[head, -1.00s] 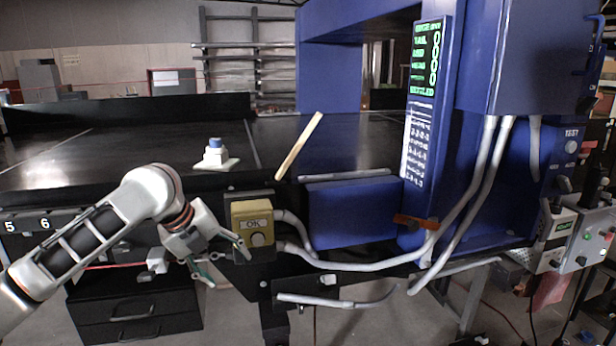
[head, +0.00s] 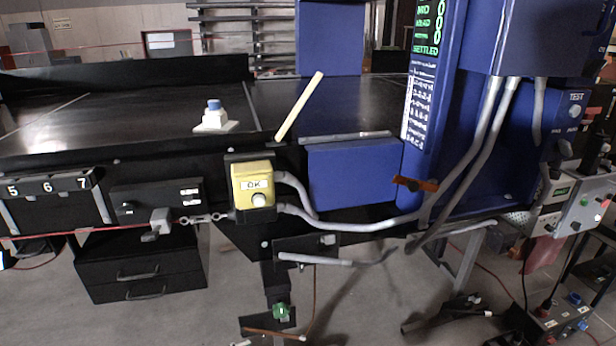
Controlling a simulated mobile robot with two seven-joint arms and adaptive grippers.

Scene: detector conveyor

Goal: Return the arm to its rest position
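Neither of my arms and neither gripper shows in the head view now. The yellow box marked OK (head: 253,186), with a round pale button, is mounted on the front of the conveyor (head: 60,120); nothing touches it. The blue detector housing (head: 352,175) stands on the right, with a lit green display (head: 428,28) that reads SETTLED at its lower end. A small white piece with a blue top (head: 214,115) stands on the black belt. A pale wooden stick (head: 299,106) leans at the belt's right part.
Grey cables (head: 360,224) run from the OK box to the housing. An orange handle (head: 415,184) sticks out at the housing. A black drawer unit (head: 142,268) is under the conveyor. A box with buttons (head: 585,205) stands at right.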

